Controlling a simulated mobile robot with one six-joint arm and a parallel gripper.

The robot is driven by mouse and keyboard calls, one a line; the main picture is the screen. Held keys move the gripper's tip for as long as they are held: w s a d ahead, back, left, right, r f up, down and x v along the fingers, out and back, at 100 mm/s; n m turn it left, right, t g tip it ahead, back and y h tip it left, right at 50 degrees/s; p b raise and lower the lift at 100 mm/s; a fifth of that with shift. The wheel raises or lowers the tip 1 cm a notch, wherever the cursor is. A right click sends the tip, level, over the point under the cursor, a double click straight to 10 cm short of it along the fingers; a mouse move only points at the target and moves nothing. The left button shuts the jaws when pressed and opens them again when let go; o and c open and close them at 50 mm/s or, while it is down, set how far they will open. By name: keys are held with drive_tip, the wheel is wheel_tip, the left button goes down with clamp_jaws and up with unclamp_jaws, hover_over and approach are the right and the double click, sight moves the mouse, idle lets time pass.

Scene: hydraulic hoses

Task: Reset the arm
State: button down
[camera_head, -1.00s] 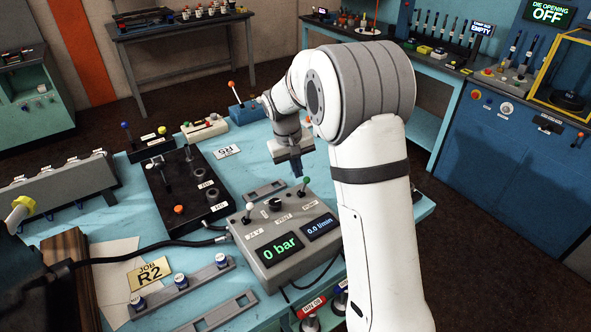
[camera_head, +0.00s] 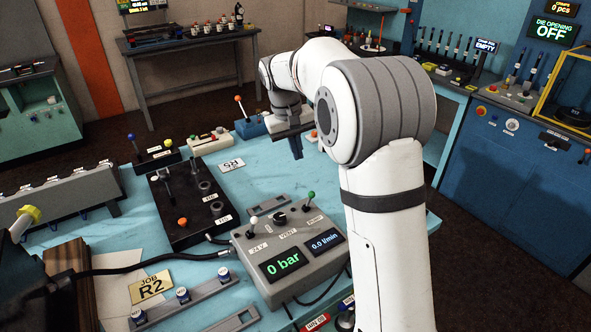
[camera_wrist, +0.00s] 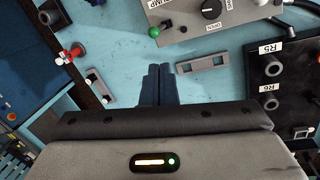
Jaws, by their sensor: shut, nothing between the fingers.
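My gripper (camera_head: 297,146) hangs over the blue-topped bench (camera_head: 262,180), beyond the grey control box, with its fingers pointing down. In the wrist view its two dark fingers (camera_wrist: 158,84) lie side by side, shut with nothing between them. The fingers appear above the bench top and apart from the things on it. My white arm stands at the right of the head view and bends over toward the bench.
The grey control box (camera_head: 290,262) shows 0 bar and has upright levers. A black valve block (camera_head: 185,208) stands left of it, with a black hose nearby. A slotted plate (camera_wrist: 202,65) lies near my fingers.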

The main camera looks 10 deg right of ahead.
drive_tip(key=shift+w+d+r, duration=0.1)
drive_tip(key=shift+d+r, duration=0.15)
drive_tip(key=shift+r, duration=0.45)
drive_tip(key=s+d+r+t+y+b, duration=0.1)
drive_tip(key=s+d, duration=0.1)
drive_tip(key=s, duration=0.6)
drive_tip(key=s+d+r+t, duration=0.1)
drive_tip(key=s+d, duration=0.1)
drive_tip(key=s, duration=0.6)
drive_tip(key=s+f+m, duration=0.1)
drive_tip(key=s+f, duration=0.2)
drive_tip(key=s, duration=0.5)
drive_tip(key=s+d+f+m+t+y+b, duration=0.1)
drive_tip(key=s+f, duration=0.2)
drive_tip(key=s, duration=0.5)
drive_tip(key=shift+d+f, duration=0.15)
drive_tip(key=shift+d, duration=0.05)
drive_tip(key=c, duration=2.1)
unclamp_jaws()
